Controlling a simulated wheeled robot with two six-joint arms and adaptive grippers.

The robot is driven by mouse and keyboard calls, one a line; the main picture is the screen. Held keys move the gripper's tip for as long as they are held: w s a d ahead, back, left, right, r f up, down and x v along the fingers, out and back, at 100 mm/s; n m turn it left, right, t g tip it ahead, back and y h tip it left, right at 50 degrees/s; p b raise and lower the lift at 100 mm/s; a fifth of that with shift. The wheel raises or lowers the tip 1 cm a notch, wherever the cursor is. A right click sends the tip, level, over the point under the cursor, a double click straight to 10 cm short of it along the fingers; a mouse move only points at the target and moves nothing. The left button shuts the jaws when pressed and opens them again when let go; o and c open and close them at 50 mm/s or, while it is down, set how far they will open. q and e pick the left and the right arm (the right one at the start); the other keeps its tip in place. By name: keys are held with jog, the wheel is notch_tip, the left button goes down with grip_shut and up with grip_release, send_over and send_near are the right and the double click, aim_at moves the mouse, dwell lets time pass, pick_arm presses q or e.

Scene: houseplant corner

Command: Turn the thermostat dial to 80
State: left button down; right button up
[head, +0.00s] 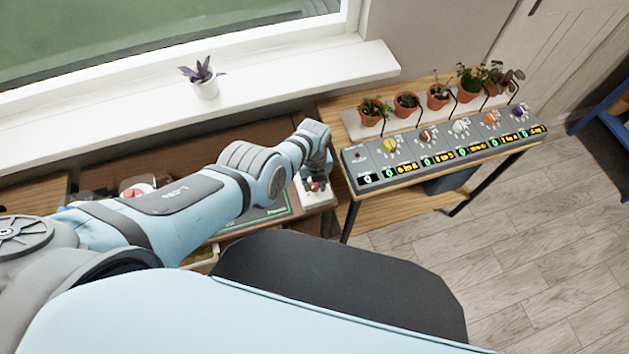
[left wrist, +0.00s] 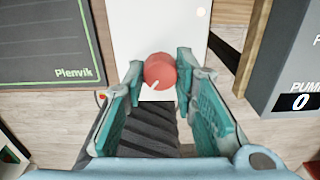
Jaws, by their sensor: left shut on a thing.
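The thermostat dial is a red round knob (left wrist: 160,71) on a white panel (left wrist: 150,22). It also shows small in the head view (head: 314,187), partly covered by my gripper. My left gripper (left wrist: 159,78) is shut on the dial, one teal finger on each side of it. In the head view my left gripper (head: 316,176) points down at the white panel (head: 322,202). A short white mark on the dial points to its lower left in the left wrist view. No scale numbers can be read. My right gripper is not in view.
A grey control box (head: 440,160) with several coloured knobs and displays stands right of the panel. Potted plants (head: 438,96) stand behind it. A dark mat marked Plenvik (left wrist: 45,45) lies left of the panel. A purple plant (head: 204,80) stands on the windowsill.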

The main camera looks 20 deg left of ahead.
pick_arm(q)
jog(key=shift+w+r+m, duration=0.15)
jog(key=shift+w+m, duration=0.1)
jog(key=shift+m, duration=0.95)
jog(key=c, duration=1.3)
grip_release()
jog(key=shift+s, duration=0.2)
